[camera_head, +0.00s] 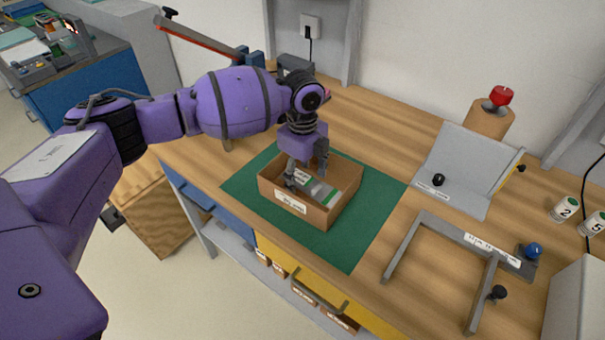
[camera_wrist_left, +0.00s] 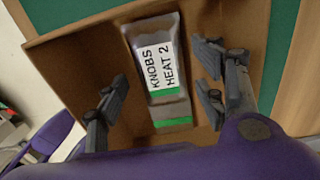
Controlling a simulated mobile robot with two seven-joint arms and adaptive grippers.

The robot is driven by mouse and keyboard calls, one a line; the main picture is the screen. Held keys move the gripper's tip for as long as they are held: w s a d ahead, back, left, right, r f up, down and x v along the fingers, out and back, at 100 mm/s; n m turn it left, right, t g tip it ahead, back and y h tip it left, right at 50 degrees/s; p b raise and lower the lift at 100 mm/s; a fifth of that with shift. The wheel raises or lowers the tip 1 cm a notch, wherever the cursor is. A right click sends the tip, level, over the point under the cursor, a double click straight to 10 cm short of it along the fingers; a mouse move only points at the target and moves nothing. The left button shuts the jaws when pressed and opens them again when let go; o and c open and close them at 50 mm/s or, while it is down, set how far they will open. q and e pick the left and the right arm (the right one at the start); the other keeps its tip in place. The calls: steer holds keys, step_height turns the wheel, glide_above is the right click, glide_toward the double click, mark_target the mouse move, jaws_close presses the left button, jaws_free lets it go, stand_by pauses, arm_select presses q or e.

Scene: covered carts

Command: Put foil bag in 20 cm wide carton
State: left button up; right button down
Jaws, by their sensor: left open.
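The brown open-topped carton (camera_head: 337,207) stands on a green mat (camera_head: 359,247) on the wooden bench. A silver foil bag (camera_head: 321,190) with a green stripe lies inside it; its white label reads "KNOBS HEAT 2" in the left wrist view (camera_wrist_left: 160,60). My left gripper (camera_head: 305,178) points down into the carton, above the bag. In the left wrist view my left gripper (camera_wrist_left: 165,95) is open, with its fingers on either side of the bag and apart from it. My right gripper is not in view.
A grey metal frame (camera_head: 409,247) lies on the bench right of the mat. A grey tilted plate (camera_head: 466,165) stands behind it. Numbered white cups (camera_head: 562,209) are at the far right. A red bar (camera_head: 200,40) is at the back left.

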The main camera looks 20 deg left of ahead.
mark_target(303, 179)
arm_select(q)
steer(key=shift+r, duration=0.15)
step_height(303, 179, up, 12)
stand_by(0.4)
stand_by(0.4)
